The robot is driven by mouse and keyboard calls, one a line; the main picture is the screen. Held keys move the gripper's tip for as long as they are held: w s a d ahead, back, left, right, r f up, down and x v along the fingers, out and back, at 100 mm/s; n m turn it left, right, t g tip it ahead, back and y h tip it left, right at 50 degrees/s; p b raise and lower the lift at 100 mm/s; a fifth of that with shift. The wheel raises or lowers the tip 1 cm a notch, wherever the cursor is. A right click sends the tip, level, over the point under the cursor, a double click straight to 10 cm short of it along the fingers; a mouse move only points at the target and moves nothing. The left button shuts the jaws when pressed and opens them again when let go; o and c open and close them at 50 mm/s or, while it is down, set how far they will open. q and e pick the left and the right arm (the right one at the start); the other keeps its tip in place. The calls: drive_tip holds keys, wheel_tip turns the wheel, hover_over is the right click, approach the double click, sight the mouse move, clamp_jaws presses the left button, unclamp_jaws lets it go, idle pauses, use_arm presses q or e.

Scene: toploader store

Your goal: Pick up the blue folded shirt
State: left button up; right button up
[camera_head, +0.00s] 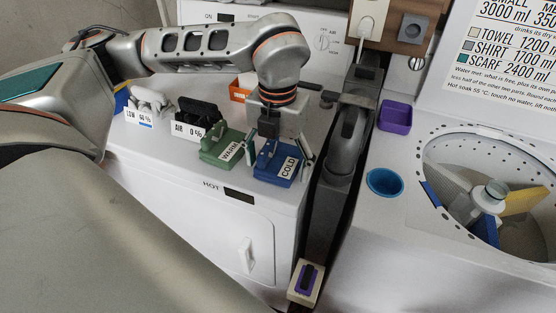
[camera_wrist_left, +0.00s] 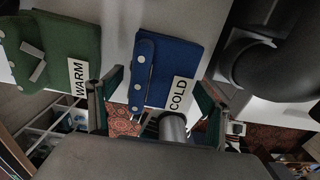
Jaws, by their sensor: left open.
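The blue folded shirt (camera_head: 270,172) lies on top of the white machine at its front right edge, with a white COLD label. It also shows in the left wrist view (camera_wrist_left: 175,60) with a row of pale buttons. My left gripper (camera_head: 279,158) is open directly above it, fingers pointing down, one finger toward each side of the shirt. In the left wrist view the fingers (camera_wrist_left: 158,82) stand apart with the shirt's label end showing between them. No contact is clear. My wrist hides part of the shirt in the head view. My right gripper is not in view.
A green folded item (camera_head: 215,150) labelled WARM lies close left of the shirt. Black (camera_head: 199,112) and white (camera_head: 150,100) items sit farther left. A dark gap with a grey pipe (camera_head: 345,140) is right. Beyond it are a blue cup (camera_head: 384,182) and an open top-loader (camera_head: 440,240).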

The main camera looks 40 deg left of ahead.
sight(278, 162)
use_arm(q)
drive_tip(key=c, duration=1.3)
drive_tip(key=shift+c, duration=0.2)
drive_tip(key=shift+r, duration=0.1)
wheel_tip(278, 162, up, 20)
drive_tip(key=p, duration=0.2)
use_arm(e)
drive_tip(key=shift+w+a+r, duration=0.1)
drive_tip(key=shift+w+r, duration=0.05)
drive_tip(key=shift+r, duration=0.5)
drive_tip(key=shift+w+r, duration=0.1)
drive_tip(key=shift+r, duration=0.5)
use_arm(q)
drive_tip(key=shift+s, duration=0.1)
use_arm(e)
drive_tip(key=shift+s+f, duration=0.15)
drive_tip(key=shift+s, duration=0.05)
